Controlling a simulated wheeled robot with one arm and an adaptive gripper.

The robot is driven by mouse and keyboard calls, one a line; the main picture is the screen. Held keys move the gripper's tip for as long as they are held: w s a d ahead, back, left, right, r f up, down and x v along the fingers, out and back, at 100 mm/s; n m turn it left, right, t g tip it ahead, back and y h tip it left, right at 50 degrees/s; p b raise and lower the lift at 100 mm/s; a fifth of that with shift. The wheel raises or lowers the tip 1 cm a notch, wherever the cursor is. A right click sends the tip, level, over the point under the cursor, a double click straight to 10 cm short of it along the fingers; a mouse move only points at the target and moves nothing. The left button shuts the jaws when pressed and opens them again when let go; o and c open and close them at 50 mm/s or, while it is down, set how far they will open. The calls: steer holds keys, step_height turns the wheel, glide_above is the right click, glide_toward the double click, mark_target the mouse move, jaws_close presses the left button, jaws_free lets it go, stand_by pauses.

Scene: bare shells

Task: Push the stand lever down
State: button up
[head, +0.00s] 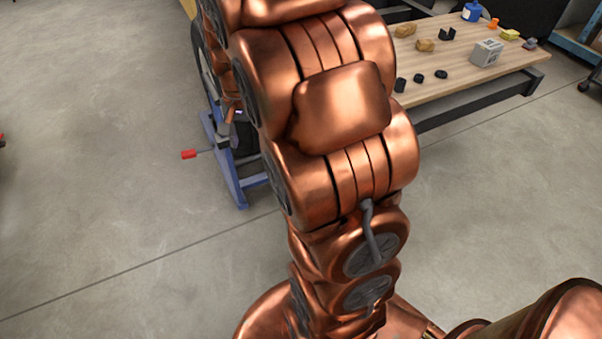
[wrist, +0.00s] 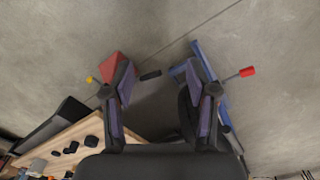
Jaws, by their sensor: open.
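The blue stand (head: 233,180) is on the floor left of my arm in the head view, partly hidden by it. Its lever sticks out to the left and ends in a red tip (head: 188,154). In the wrist view the stand (wrist: 196,50) lies behind the right finger. The red lever tip (wrist: 248,71) shows to the right of that finger, outside the jaws and apart from them. My gripper (wrist: 160,76) is open, with nothing seen held between its fingers. In the head view my arm hides most of the gripper.
A wooden table (head: 470,88) with several small objects stands at the upper right. A dark wheel (head: 209,75) is partly hidden by my arm. A red object (wrist: 112,66) with a yellow knob shows behind the left finger.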

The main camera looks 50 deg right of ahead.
steer(key=w+d+f+m+b, duration=0.4)
steer(key=d+f+b, duration=0.2)
steer(key=d+f, duration=0.4)
steer(key=w+d+f+m+t+b, duration=0.1)
steer(key=w+d+f+m+b, duration=0.3)
steer(key=d+f, duration=0.7)
steer(key=w+d+f+m+t+b, duration=0.1)
steer(key=w+d+f+m+b, duration=0.3)
steer(key=f, duration=1.3)
steer(key=shift+w+d+f+h+b, duration=0.15)
steer(key=shift+d+b, duration=0.55)
steer(key=shift+d, duration=0.4)
steer(key=shift+w+d+f+h+b, duration=0.1)
steer(key=shift+d+b, duration=0.55)
steer(key=shift+d, duration=0.4)
steer(key=shift+w+d+f+h+b, duration=0.15)
steer(key=shift+d+b, duration=0.55)
steer(key=shift+d, duration=0.4)
steer(key=shift+w+d+f+b, duration=0.1)
steer(key=shift+w+f+b, duration=0.15)
steer(key=shift+f, duration=1)
steer(key=shift+w+d+f+b, duration=0.15)
steer(key=shift+f+b, duration=0.2)
steer(key=shift+f, duration=0.85)
steer(key=shift+w+f+b, duration=0.2)
steer(key=shift+f+b, duration=0.1)
steer(key=shift+f, duration=0.95)
jaws_close()
